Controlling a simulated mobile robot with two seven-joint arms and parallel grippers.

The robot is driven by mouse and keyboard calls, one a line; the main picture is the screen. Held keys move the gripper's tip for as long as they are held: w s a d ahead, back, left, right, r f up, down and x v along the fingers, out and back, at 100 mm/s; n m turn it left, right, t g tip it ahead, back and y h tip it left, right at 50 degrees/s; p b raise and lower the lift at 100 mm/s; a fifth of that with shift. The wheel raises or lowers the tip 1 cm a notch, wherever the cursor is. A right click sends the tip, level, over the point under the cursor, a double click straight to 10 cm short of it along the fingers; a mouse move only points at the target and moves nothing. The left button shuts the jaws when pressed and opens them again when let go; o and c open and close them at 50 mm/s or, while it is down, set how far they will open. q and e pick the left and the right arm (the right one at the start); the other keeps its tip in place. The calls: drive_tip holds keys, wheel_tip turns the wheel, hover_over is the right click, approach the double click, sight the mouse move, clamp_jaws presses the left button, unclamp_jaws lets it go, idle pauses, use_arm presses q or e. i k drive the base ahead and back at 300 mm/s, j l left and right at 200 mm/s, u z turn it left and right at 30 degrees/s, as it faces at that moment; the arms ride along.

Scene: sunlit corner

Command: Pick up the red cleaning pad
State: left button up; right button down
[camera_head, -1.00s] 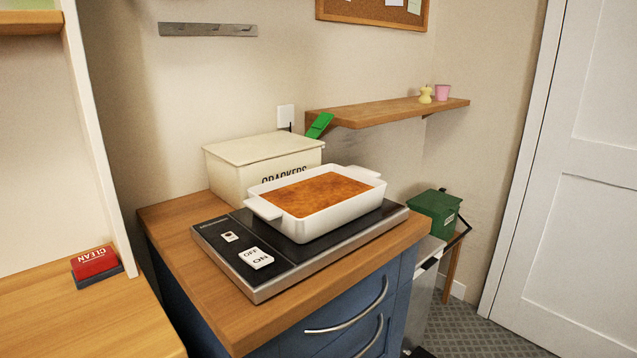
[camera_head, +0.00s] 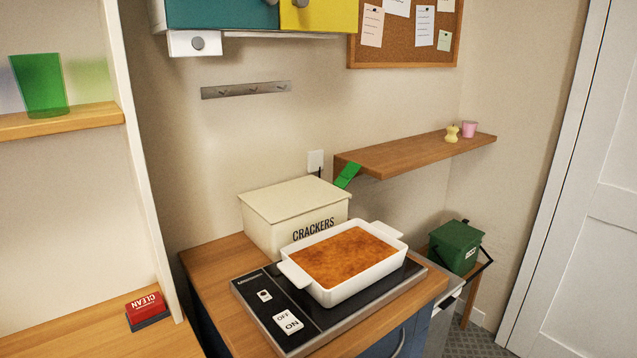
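The red cleaning pad (camera_head: 145,306) sits at the lower left, on the wooden counter (camera_head: 85,335) near the white upright panel. Neither of my grippers shows in the head view.
A hob (camera_head: 300,325) on the blue cabinet bears a white baking dish (camera_head: 352,290) of browned food. A cracker box (camera_head: 275,212) stands behind it. A wooden shelf (camera_head: 410,155) juts from the wall. The white panel (camera_head: 140,170) rises beside the pad.

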sight(142, 313)
drive_tip(key=u, duration=1.55)
drive_tip(key=k+u, duration=0.3)
